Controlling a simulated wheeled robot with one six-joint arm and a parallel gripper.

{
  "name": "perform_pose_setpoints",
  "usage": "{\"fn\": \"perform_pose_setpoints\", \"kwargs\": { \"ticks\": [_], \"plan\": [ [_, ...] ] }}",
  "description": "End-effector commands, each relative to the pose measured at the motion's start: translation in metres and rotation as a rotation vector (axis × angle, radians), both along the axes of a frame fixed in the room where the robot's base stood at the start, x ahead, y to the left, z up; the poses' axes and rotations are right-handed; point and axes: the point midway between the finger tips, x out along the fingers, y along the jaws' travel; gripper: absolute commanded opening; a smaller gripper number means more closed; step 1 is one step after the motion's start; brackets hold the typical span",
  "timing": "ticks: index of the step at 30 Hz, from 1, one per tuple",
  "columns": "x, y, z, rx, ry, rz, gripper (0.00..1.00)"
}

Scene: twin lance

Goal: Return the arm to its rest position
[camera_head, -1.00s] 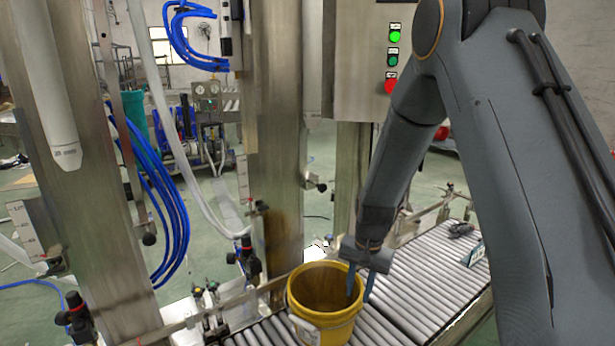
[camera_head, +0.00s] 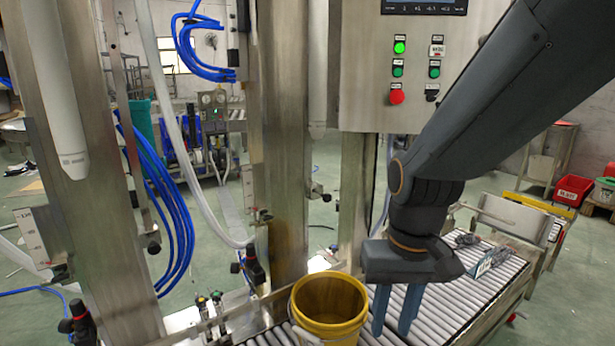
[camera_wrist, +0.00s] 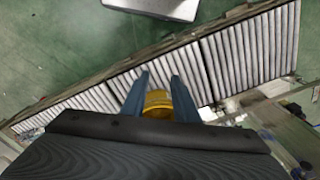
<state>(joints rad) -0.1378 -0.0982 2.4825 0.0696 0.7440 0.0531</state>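My gripper (camera_head: 395,312) is to the right of the yellow bucket (camera_head: 330,306) in the head view, its two blue fingers pointing down over the roller conveyor (camera_head: 450,312). The fingers are apart with nothing between them, so it is open and empty. The bucket stands upright on the rollers, open at the top. In the wrist view the fingers (camera_wrist: 160,90) frame part of the yellow bucket (camera_wrist: 157,100) below, and my gripper's dark body hides the rest.
A control panel (camera_head: 425,85) with green and red buttons hangs behind my arm. Steel columns (camera_head: 275,150) and blue hoses (camera_head: 165,200) stand to the left. A small dark object (camera_head: 466,239) and a sign (camera_head: 492,260) are on the conveyor. Red bins (camera_head: 572,190) stand at the far right.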

Motion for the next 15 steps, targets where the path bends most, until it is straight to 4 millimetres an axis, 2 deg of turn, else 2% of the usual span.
{"fn": "perform_pose_setpoints", "kwargs": {
  "ticks": [8,15],
  "plan": [
    [-0.039,-0.003,0.009,-0.006,-0.003,0.075,0.27],
    [-0.041,-0.012,0.025,-0.014,0.003,0.053,0.27]
  ]
}}
